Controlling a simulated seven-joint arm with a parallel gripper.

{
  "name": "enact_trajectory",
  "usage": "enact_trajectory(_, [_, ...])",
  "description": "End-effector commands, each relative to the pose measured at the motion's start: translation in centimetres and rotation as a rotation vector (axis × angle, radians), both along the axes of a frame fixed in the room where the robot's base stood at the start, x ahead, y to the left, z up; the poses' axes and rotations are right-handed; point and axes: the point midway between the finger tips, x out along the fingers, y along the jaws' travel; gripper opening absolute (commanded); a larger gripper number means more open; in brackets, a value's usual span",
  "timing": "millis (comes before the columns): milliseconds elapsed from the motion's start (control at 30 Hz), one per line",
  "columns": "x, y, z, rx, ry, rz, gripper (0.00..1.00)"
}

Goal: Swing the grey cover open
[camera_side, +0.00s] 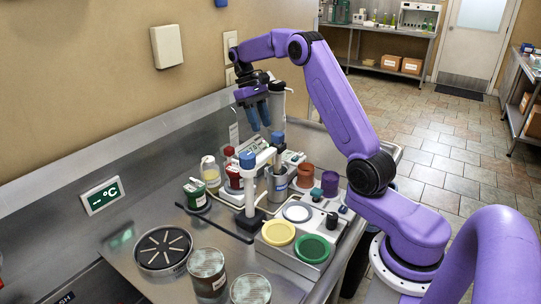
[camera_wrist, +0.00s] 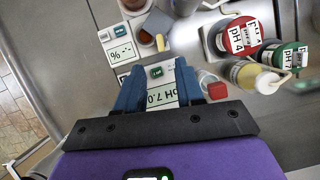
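My gripper (camera_side: 259,125) is high above the back of the bench, well apart from the cover. Its two blue fingers point down. In the wrist view my gripper (camera_wrist: 160,68) has its fingers apart, with a pH 7.0 display (camera_wrist: 162,94) seen beyond the gap.
A white stand with a blue top (camera_side: 247,160) rises behind the box. Red-capped (camera_wrist: 237,36) and green-capped (camera_wrist: 287,55) bottles stand near it. Brown (camera_side: 305,175) and purple (camera_side: 330,183) cups are behind the cover. Round containers (camera_side: 207,272) stand at the front.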

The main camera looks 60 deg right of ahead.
Motion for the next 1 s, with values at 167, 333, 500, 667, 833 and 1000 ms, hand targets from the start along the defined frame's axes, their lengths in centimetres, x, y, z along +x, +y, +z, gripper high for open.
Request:
enact_trajectory(167, [-1.0,0.2,-2.3,0.000,0.002,0.000,0.37])
enact_trajectory(333, [-2.0,0.3,-4.8,0.002,0.004,0.001,0.37])
enact_trajectory(500, [-3.2,0.4,-7.5,0.002,0.005,0.001,0.37])
enact_trajectory(667, [-3.9,0.5,-9.4,0.001,0.003,0.001,0.37])
enact_trajectory(833, [-4.3,0.6,-10.3,0.001,0.001,0.001,0.37])
enact_trajectory(1000, [-4.3,0.6,-10.5,0.000,0.000,0.001,0.37])
